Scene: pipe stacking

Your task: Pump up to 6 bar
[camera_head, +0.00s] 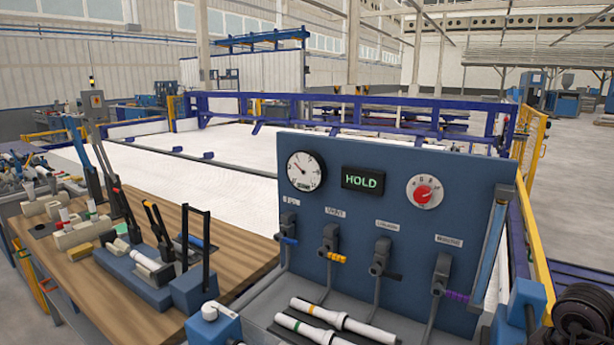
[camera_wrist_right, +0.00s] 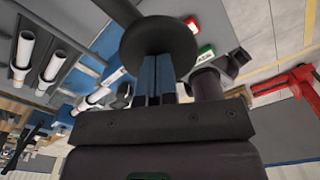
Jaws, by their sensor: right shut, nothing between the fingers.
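A blue test panel (camera_head: 330,235) stands at the right in the head view. It carries a round white gauge (camera_head: 305,171), whose numbers are too small to read, a display (camera_head: 363,180) reading HOLD in green, and a dial with a red centre (camera_head: 425,192). Several valves, among them one with a yellow handle (camera_head: 330,244), sit below. In the right wrist view my right gripper (camera_wrist_right: 158,88) is shut and empty; a round black disc (camera_wrist_right: 158,48) lies just past its fingers. I cannot tell whether they touch. My left gripper is not in view.
Two white pipes (camera_head: 340,318) lie in front of the panel. A wooden bench (camera_head: 240,250) at the left carries fittings and upright black levers. A blue block (camera_head: 528,300) and a dark ringed part (camera_head: 582,312) fill the lower right corner.

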